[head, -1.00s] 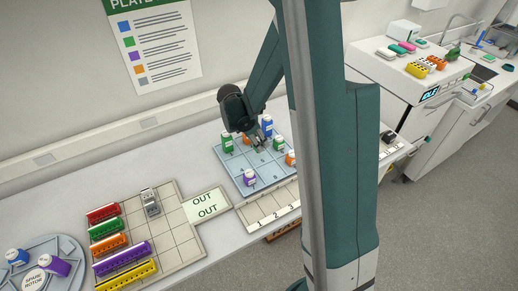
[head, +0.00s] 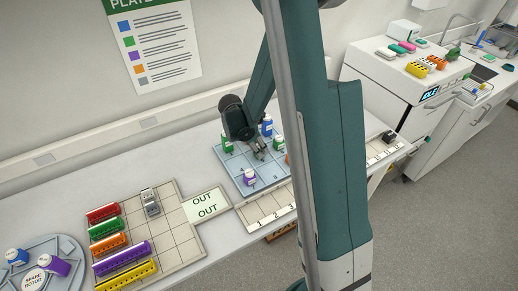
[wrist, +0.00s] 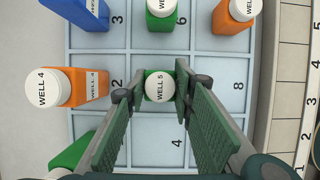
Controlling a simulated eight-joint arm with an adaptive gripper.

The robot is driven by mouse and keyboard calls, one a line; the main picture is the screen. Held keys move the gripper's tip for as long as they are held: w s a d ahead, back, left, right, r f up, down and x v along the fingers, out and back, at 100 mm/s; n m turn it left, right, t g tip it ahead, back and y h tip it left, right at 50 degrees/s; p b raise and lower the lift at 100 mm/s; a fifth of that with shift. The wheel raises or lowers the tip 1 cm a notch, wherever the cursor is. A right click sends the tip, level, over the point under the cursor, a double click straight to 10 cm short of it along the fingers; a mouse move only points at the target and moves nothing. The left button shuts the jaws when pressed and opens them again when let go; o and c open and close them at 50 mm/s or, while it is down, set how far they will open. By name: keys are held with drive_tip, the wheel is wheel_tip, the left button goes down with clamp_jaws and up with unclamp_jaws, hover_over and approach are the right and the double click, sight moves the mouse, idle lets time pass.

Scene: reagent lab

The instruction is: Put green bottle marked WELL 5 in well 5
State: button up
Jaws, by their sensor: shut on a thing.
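My gripper (wrist: 157,97) is shut on the green bottle with a white cap marked WELL 5 (wrist: 161,87). In the wrist view the bottle shows between the numbers 2 and 8, with 6 above it and 4 below, over the middle of the numbered tray (wrist: 210,70). I cannot tell whether its base touches the tray. In the head view my gripper (head: 259,154) is over the middle of the light blue tray (head: 229,164), and the held bottle is mostly hidden by the fingers.
Close around stand an orange WELL 4 bottle (wrist: 95,85), a green bottle (wrist: 160,22), an orange bottle (wrist: 228,20) and a blue bottle (wrist: 75,12). A purple bottle (head: 249,178) stands at the tray's front. A numbered strip (head: 262,212) lies in front.

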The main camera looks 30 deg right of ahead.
drive_tip(key=o, duration=0.9)
drive_tip(key=v, duration=1.2)
drive_tip(key=shift+a+r, duration=0.1)
drive_tip(key=shift+r, duration=0.05)
idle(0.5)
